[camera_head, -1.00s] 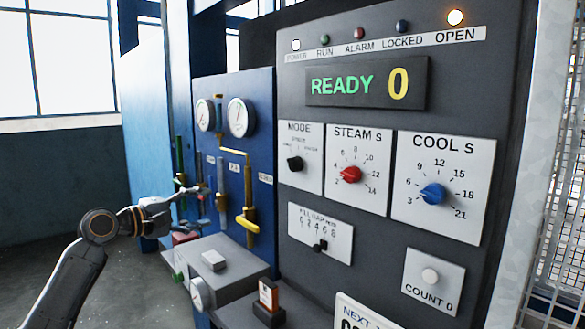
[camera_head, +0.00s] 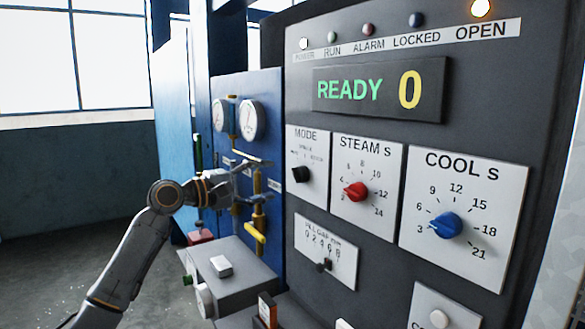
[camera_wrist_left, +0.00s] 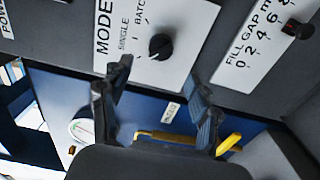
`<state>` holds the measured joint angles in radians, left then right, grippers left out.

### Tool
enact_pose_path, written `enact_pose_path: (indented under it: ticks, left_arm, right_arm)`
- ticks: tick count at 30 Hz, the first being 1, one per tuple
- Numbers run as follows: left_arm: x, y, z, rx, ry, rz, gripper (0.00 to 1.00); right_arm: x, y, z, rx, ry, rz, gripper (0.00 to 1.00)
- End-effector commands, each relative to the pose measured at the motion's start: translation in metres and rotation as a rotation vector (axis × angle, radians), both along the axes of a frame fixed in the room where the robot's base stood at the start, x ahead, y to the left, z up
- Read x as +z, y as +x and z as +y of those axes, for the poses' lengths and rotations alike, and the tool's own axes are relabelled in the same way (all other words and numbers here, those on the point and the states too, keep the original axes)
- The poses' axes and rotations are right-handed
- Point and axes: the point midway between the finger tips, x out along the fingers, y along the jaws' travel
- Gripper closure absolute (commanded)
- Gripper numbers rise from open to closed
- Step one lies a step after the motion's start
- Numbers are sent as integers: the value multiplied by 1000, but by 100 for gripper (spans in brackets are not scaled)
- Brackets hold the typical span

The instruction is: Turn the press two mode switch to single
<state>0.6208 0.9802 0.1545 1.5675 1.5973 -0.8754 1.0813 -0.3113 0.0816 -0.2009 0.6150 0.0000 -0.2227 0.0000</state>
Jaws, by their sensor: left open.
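The mode switch (camera_head: 300,174) is a small black knob on a white plate (camera_head: 307,146) marked MODE, on the dark control panel. In the left wrist view the knob (camera_wrist_left: 161,46) shows with the words SINGLE and BATCH beside it. I cannot tell for sure which word its pointer faces. My left gripper (camera_head: 262,178) is just left of the mode plate, in front of the blue panel. In the left wrist view its two fingers (camera_wrist_left: 157,73) are spread, empty, with the knob ahead between and beyond the tips. My right gripper is out of view.
Right of the mode plate are the red STEAM knob (camera_head: 357,191) and blue COOL knob (camera_head: 447,226). The fill gap slider (camera_head: 324,265) is below. A yellow handle (camera_head: 255,233) and gauges (camera_head: 250,118) are on the blue panel. The display (camera_head: 380,90) reads READY 0.

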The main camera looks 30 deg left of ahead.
Motion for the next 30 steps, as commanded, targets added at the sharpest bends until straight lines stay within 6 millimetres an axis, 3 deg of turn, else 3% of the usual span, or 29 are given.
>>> enact_pose_path:
  ticks: [1,6,12,24,30]
  left_arm:
    - [7,11,-5,-2,-7,-1,38]
    - [5,43,-18,-1,-5,-1,38]
    - [3,66,-27,1,-4,-1,38]
    - [0,73,-30,1,0,0,38]
    - [0,73,-30,1,0,0,77]
  right_arm:
    - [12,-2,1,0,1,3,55]
    - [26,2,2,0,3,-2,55]
    - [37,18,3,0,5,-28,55]
    - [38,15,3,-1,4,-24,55]
    - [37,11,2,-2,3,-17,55]
